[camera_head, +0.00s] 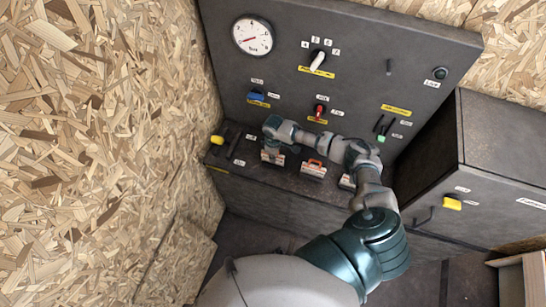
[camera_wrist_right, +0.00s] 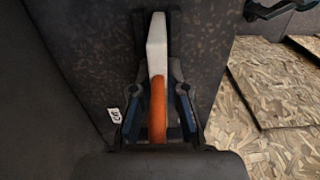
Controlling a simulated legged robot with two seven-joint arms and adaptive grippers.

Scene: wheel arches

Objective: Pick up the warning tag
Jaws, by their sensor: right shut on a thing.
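My right gripper (camera_head: 271,146) points down at the left part of the dark ledge under the panel. In the right wrist view its fingers (camera_wrist_right: 160,100) are shut on a narrow orange and white piece (camera_wrist_right: 158,100), seen nearly edge-on, which looks like the warning tag. In the head view a white and red piece (camera_head: 272,158) shows just below the gripper, partly hidden by it. I cannot tell whether it touches the ledge. My left gripper is not in view.
A similar white piece with an orange loop (camera_head: 313,168) sits to the right on the ledge (camera_head: 240,172). Another white piece (camera_head: 347,182) is partly hidden by my arm. Behind stands a panel (camera_head: 290,70) with knobs and a gauge (camera_head: 253,36). A dark cabinet (camera_head: 500,160) is at right.

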